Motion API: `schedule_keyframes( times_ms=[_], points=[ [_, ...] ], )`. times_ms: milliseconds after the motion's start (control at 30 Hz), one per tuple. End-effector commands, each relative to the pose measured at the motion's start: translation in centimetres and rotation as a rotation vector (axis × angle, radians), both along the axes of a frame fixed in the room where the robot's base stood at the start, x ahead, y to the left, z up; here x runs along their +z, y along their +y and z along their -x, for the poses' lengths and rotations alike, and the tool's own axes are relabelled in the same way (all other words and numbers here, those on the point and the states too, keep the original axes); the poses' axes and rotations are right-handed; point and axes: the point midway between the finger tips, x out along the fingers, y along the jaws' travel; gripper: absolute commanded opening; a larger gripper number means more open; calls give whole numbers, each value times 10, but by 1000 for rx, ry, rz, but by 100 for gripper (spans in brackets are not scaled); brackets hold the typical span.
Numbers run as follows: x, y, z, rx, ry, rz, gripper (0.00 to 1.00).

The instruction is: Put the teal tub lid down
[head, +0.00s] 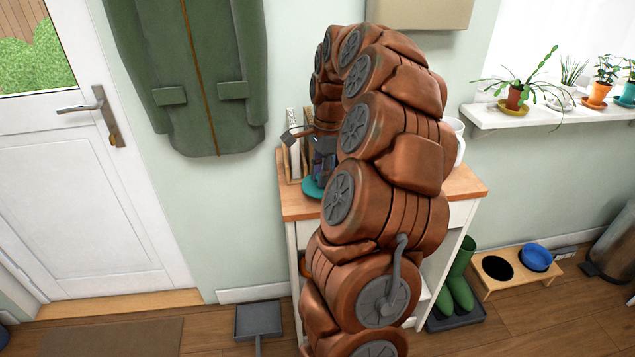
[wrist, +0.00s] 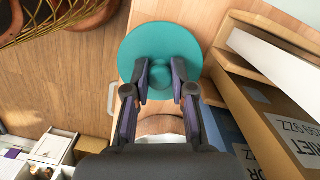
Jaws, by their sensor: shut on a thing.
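The teal tub lid (wrist: 150,42) is a round disc with a round knob in its middle. In the wrist view my gripper (wrist: 161,75) has one finger on each side of the knob and is shut on it. My own arm hides much of the tabletop and part of the lid. I cannot tell whether the lid touches the tabletop.
A wooden holder with cards or letters (wrist: 285,110) stands close to the lid's right in the wrist view. A white mug (head: 458,140) stands at the tabletop's right, partly behind my arm.

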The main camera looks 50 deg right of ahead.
Motion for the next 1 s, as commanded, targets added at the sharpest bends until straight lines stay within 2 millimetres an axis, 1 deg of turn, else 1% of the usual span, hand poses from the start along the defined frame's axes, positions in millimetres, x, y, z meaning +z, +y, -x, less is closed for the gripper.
schedule_keyframes(
  times_ms=[233, 500, 600, 833, 1000],
  points=[
    [-1, 1, -10, 0, 0, 1, 0],
    [-30, 2, -8, 1, 3, -3, 0],
    [-35, 1, -9, 1, 2, -1, 0],
    [-36, 1, -9, 1, 0, 1, 0],
    [-41, 1, -9, 0, 0, 0, 0]
  ],
)
